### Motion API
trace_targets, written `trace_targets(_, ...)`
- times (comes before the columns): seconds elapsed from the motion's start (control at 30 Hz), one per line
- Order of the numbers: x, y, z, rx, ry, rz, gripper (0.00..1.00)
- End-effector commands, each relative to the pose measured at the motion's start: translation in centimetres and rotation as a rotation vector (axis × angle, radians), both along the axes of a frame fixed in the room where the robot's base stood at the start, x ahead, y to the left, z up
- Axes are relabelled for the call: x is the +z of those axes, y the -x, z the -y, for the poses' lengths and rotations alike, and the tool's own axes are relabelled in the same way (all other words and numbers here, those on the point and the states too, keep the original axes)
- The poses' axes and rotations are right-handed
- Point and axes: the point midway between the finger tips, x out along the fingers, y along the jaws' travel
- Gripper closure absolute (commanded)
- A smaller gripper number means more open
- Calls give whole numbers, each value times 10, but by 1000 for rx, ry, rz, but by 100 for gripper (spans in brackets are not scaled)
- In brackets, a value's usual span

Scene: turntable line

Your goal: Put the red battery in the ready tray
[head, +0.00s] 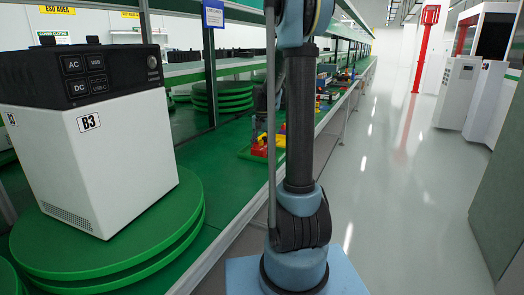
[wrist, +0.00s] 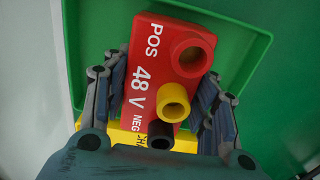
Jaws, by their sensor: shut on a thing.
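The red battery (wrist: 140,65) fills the middle of the wrist view, marked "POS 48 V NEG", with round red, yellow and black terminals on it. My gripper (wrist: 156,85) is shut on it, one finger along each side. Behind the battery is a green tray (wrist: 228,45) with a raised rim. I cannot tell whether the battery touches the tray floor. A green tray (head: 247,152) with red and yellow items also shows in the head view, partly hidden by my arm. My gripper is not clear there.
A yellow block (wrist: 120,138) with partly hidden lettering lies below the battery in the wrist view. In the head view, a white unit marked B3 (head: 105,165) stands on a green turntable (head: 165,240) at left. The aisle floor (head: 400,200) at right is clear.

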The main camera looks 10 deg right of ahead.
Motion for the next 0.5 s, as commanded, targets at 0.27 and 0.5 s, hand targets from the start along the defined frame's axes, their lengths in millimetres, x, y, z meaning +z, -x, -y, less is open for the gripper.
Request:
trace_targets(0.27, -1, 0, 0, 0, 0, 0, 27)
trace_targets(0.5, 0, 0, 0, 0, 0, 0, 27)
